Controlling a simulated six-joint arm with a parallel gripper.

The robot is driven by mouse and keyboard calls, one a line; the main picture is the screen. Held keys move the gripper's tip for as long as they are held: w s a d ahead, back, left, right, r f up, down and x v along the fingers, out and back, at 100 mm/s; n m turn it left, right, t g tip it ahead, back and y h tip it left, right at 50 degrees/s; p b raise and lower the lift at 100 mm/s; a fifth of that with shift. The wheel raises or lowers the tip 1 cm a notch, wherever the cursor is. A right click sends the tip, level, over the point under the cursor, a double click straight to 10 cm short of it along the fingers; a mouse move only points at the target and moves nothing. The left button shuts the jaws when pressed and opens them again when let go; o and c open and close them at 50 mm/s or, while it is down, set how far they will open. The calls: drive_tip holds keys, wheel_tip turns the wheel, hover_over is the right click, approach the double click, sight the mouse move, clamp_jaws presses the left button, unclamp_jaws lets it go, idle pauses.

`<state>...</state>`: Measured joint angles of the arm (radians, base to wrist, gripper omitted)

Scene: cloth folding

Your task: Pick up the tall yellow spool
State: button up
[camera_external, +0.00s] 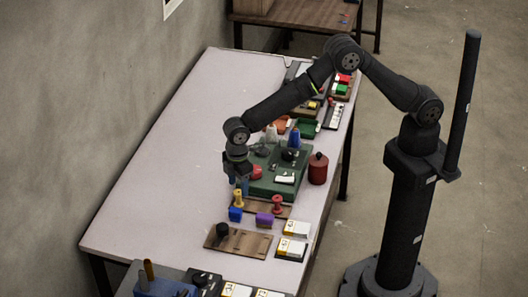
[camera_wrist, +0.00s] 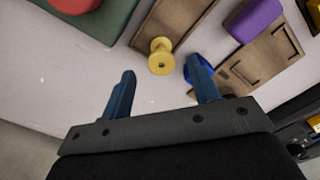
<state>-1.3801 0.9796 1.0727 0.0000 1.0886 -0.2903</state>
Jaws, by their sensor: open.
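The tall yellow spool (camera_external: 238,197) stands at the left end of a narrow wooden board, and it also shows in the wrist view (camera_wrist: 161,56). My gripper (camera_external: 241,185) is just above and close to it in the external view. In the wrist view my gripper (camera_wrist: 161,74) has its two blue fingers wide apart with nothing between them. The spool appears just beyond the fingertips, roughly centred between them. I cannot tell the exact height gap.
A blue block (camera_external: 235,214) lies close to the spool, partly behind my right finger in the wrist view. A purple block (camera_external: 264,220) and red spool (camera_external: 277,203) are to the right. A green case (camera_external: 268,187) stands behind. The table's left side is clear.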

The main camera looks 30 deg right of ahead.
sight(238, 192)
wheel_tip(238, 192, down, 4)
drive_tip(key=shift+a+f, duration=0.1)
drive_tip(key=shift+f, duration=0.05)
drive_tip(key=c, duration=1)
drive_tip(key=shift+c, duration=0.3)
